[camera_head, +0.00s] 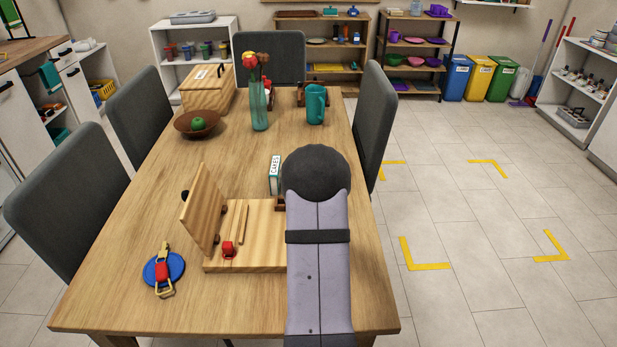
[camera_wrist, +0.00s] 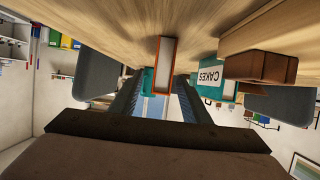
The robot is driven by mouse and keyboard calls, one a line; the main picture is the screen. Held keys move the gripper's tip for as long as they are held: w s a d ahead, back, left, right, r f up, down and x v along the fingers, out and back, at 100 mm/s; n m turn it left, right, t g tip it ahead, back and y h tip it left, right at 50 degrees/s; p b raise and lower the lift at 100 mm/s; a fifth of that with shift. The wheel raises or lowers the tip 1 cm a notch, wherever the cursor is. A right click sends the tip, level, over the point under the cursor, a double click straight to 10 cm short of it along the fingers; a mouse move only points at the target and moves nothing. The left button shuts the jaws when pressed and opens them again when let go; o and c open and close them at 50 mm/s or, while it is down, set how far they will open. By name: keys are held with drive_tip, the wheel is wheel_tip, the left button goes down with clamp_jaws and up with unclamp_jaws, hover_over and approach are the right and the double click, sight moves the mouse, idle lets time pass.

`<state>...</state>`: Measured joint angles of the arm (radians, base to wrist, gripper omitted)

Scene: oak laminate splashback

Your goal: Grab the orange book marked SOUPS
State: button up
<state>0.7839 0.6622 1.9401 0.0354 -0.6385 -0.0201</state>
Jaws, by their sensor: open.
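An orange-edged book (camera_wrist: 166,62) with a pale face or page block shows in the wrist view. It stands on the wooden table, and no SOUPS marking is readable on it. In the head view my arm hides it. My gripper (camera_wrist: 158,90) is open. Its two dark fingers point toward the orange book, one on each side of its line; I cannot tell whether the book is between the tips or just beyond them. A teal book marked CAKES (camera_head: 275,174) stands close by, and it also shows in the wrist view (camera_wrist: 211,78).
A brown block (camera_wrist: 262,66) stands beside CAKES. An open wooden box with a raised lid (camera_head: 203,212) is left of my arm. A blue disc with a red-and-gold piece (camera_head: 163,272) lies front left. A vase (camera_head: 259,108), teal pitcher (camera_head: 315,104) and bowl (camera_head: 197,124) stand farther back.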

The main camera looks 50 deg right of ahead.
drive_tip(key=shift+p+x, duration=0.55)
drive_tip(key=shift+x, duration=2.05)
drive_tip(key=shift+c, duration=0.6)
clamp_jaws()
